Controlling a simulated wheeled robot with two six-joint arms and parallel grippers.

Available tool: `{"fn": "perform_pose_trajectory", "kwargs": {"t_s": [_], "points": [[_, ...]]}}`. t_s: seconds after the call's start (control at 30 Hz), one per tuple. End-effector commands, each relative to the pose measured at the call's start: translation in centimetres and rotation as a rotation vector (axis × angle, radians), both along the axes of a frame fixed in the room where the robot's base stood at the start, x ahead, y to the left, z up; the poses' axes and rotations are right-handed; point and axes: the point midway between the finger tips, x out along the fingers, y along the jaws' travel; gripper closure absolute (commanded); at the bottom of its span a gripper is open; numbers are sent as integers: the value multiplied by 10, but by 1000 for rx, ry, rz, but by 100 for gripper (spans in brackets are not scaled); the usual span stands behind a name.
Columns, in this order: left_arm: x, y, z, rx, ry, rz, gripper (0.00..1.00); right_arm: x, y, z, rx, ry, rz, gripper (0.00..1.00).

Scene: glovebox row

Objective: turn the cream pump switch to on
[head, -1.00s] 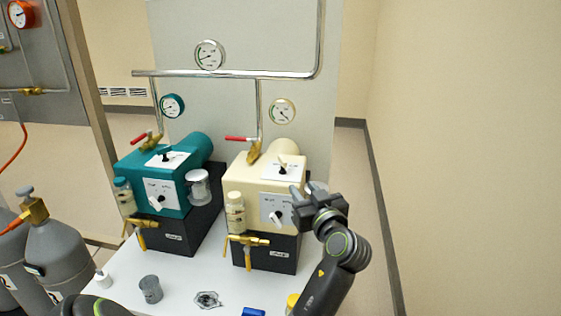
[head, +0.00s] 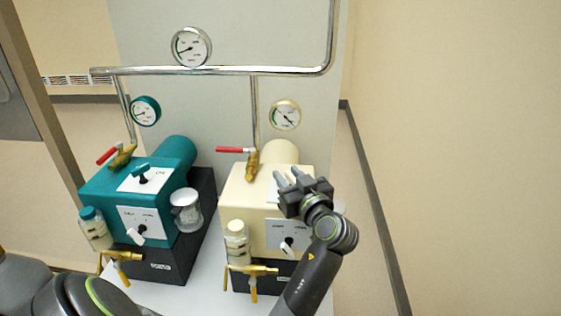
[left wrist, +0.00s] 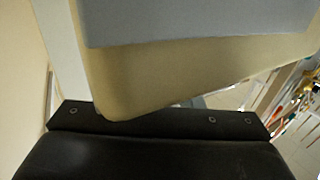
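The cream pump (head: 238,188) stands on its black base at the middle right in the head view. My left gripper (head: 289,176) is over the right part of the pump's top. Its two fingers are apart, with a gap between them; I cannot tell if they touch anything. The left wrist view shows a cream surface (left wrist: 180,75) and a grey one very close. My right gripper is not seen.
A teal pump (head: 110,192) with a similar top lever and front knob stands to the left. A glass bottle (head: 236,245) and brass valve (head: 252,270) are before the cream pump. Pipes and gauges (head: 285,114) are behind.

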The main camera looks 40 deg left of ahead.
Motion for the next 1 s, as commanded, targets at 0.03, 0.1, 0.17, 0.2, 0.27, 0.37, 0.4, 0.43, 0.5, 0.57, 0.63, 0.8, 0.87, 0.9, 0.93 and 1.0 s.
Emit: {"fn": "perform_pose_trajectory", "kwargs": {"t_s": [0.03,0.1,0.17,0.2,0.27,0.37,0.4,0.43,0.5,0.57,0.63,0.8,0.87,0.9,0.93,1.0], "points": [[-1,0,0,-1,0,2,67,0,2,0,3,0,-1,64],[-1,0,0,-1,0,3,67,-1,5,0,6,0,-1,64],[-1,0,0,-1,0,4,67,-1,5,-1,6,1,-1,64],[-1,0,0,-1,0,4,67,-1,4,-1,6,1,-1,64],[-1,0,0,-1,0,4,67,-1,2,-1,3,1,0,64],[-1,0,0,-1,0,4,67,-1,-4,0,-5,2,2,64],[-1,0,0,-1,0,4,72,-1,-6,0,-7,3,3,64],[-1,0,0,-1,0,4,76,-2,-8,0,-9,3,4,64],[-1,0,0,-1,0,4,86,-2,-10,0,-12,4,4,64],[-1,0,0,-1,0,4,93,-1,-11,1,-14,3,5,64],[-1,0,0,-1,0,4,100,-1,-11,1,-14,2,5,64],[-1,0,0,0,0,1,100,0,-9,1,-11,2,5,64],[-1,0,0,0,0,-4,100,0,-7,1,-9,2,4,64],[-1,0,0,-1,0,-11,100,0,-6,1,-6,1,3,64],[-1,0,0,-1,0,-18,100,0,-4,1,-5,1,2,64],[-1,0,1,0,-1,-42,100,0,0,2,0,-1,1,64]]}}
